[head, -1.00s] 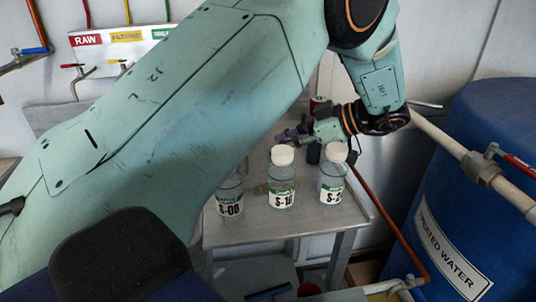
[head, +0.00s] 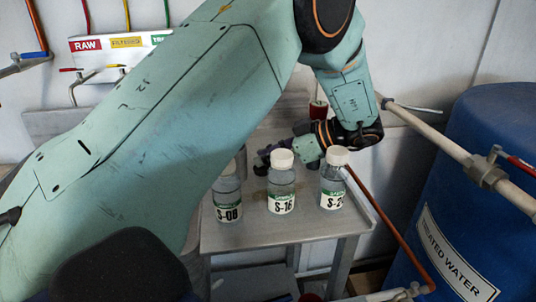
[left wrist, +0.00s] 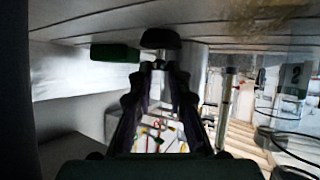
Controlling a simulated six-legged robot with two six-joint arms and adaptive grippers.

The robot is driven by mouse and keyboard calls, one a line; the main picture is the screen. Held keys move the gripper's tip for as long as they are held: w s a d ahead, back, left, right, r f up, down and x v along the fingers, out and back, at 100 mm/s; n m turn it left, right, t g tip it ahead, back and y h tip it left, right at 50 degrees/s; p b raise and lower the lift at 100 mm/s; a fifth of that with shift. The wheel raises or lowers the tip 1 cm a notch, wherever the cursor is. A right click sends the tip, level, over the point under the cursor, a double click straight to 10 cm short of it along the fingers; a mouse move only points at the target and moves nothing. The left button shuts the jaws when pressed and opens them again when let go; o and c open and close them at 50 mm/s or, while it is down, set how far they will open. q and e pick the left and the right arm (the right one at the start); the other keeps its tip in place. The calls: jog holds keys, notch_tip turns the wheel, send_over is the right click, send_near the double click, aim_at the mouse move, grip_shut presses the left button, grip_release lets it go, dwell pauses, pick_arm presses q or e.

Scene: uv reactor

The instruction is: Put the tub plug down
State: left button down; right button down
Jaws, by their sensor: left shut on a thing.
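My left gripper (head: 270,160) is low over the grey metal table, behind the sample bottles and partly hidden by them. In the left wrist view its two fingers (left wrist: 161,72) close together on a small dark rounded thing, which I take to be the tub plug (left wrist: 160,38). The plug shows just beyond the fingertips, near a grey surface; I cannot tell whether it touches it. In the head view I cannot make out the plug clearly. My right gripper is not in view.
Bottles S-08 (head: 228,193), S-16 (head: 282,185) and a third (head: 334,180) stand along the front of the table (head: 250,235). A red-capped thing (head: 318,109) stands behind. A blue treated water barrel (head: 490,130) and a pipe (head: 435,130) are at right.

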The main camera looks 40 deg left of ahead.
pick_arm(q)
jog(key=shift+f, duration=0.1)
jog(key=c, duration=1.3)
grip_release()
jog(key=shift+w+f, duration=0.1)
jog(key=shift+r, duration=0.25)
jog(key=shift+p+v, duration=1.35)
jog(key=shift+v, duration=4.7)
